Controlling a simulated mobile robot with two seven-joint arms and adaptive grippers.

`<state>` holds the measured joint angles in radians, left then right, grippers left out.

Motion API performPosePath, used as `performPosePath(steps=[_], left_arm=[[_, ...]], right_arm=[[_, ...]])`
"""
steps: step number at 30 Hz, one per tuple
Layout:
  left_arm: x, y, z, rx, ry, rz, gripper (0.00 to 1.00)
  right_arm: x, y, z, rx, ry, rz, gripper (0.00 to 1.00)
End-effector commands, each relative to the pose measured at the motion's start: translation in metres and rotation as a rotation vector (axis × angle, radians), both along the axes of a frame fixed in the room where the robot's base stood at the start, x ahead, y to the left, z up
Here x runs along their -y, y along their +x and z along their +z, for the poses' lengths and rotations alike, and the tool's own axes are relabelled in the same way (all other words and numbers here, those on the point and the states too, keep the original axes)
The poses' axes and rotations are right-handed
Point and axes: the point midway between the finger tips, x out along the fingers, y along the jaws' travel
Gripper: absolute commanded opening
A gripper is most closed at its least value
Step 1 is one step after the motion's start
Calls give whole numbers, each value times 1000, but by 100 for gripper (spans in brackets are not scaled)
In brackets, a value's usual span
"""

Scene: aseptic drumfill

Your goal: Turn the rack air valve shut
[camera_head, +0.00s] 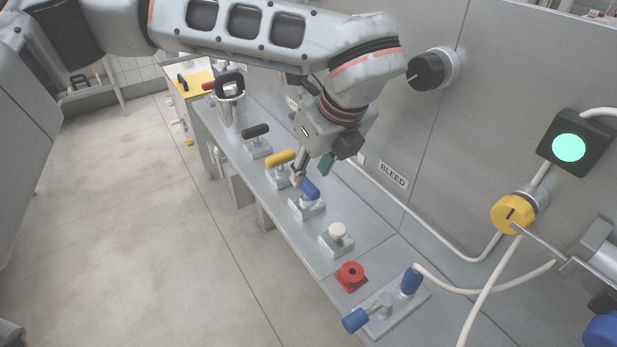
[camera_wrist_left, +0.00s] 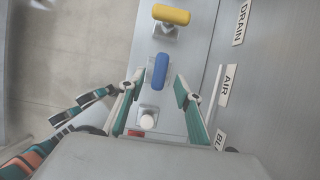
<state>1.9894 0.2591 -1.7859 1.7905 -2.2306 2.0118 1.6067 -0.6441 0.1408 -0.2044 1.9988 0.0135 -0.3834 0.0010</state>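The blue valve handle (camera_head: 310,189) stands on a grey block on the bench. In the left wrist view the blue handle (camera_wrist_left: 160,72) lines up with the AIR label (camera_wrist_left: 227,86) on the wall. My left gripper (camera_head: 314,167) is close to the handle, pointing down. In the left wrist view its fingers (camera_wrist_left: 159,88) are open, one on each side of the handle, with gaps showing; nothing is held. My right gripper (camera_wrist_left: 98,110) shows at the lower left of that view, its fingers seemingly apart and empty. It is not in the head view.
A yellow handle (camera_head: 281,159) and a white knob (camera_head: 337,231) flank the blue handle. A black handle (camera_head: 256,131) is farther back. A red fitting (camera_head: 351,273) and a blue-gripped fixture (camera_head: 382,309) are nearer. The wall rises close behind; open floor (camera_head: 150,220) lies left.

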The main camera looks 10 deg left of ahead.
Motion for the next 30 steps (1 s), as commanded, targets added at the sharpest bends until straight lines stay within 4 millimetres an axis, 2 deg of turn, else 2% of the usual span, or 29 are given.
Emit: performPosePath(steps=[3,7,19,20,23,24,30], left_arm=[[-5,4,-18,-5,-1,0,34],[-9,8,-31,-3,-1,-1,34],[-11,11,-37,-1,-2,-2,34],[-11,11,-37,-1,-2,-2,29],[-11,10,-37,-1,-2,-2,3],[-11,10,-37,-1,-2,-2,0],[-11,10,-37,-2,-2,-6,0]], right_arm=[[0,0,-1,0,-2,0,0],[1,2,0,3,-3,-1,0],[2,9,4,17,-4,-1,0],[2,9,4,18,-4,-1,0],[2,10,4,18,-4,-1,0],[1,10,4,18,-4,-1,0],[1,9,4,16,-3,-1,0]])
